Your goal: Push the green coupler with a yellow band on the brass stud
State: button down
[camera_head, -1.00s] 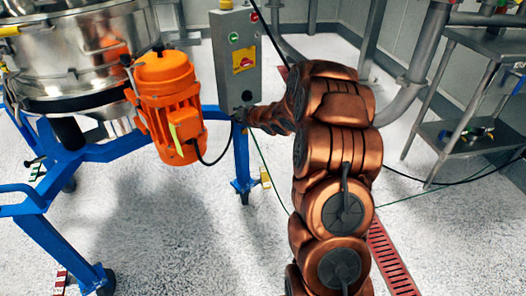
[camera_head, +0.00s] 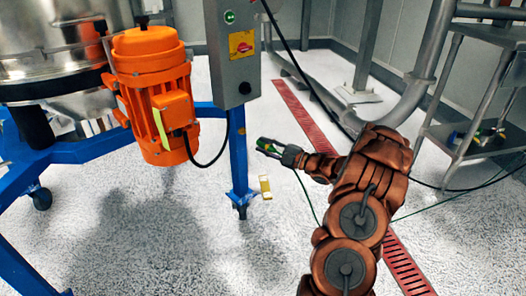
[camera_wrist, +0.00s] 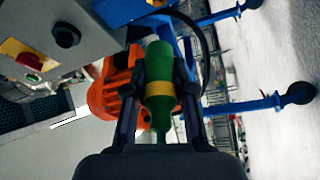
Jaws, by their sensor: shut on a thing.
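The green coupler with a yellow band (camera_wrist: 159,72) is between the two fingers of my gripper (camera_wrist: 160,85) in the wrist view. My gripper is shut on it, and its length runs along the fingers. In the head view my gripper (camera_head: 291,156) is low, right of the blue leg, pointing left. The green coupler (camera_head: 267,146) sticks out at its tip, clear of the leg. I cannot make out the brass stud in either view.
A grey control box (camera_head: 232,50) with a black knob stands above the blue frame leg (camera_head: 239,160). An orange motor (camera_head: 155,95) hangs left of it. A thin green line (camera_head: 306,195) hangs by my gripper. A steel shelf (camera_head: 480,145) is at right.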

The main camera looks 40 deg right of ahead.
jog(key=shift+w+r, duration=0.1)
jog(key=shift+w, duration=0.65)
jog(key=shift+w+a+p, duration=0.25)
jog(key=shift+w+p, duration=0.1)
jog(key=shift+w, duration=1)
jog(key=shift+w+a+p, duration=0.2)
jog(key=shift+w+p, duration=0.15)
jog(key=shift+w, duration=0.95)
jog(key=shift+d, duration=0.1)
jog(key=shift+w+p, duration=0.35)
jog(key=shift+w, duration=0.6)
jog(key=c, duration=0.9)
grip_release()
jog(key=shift+s, duration=0.15)
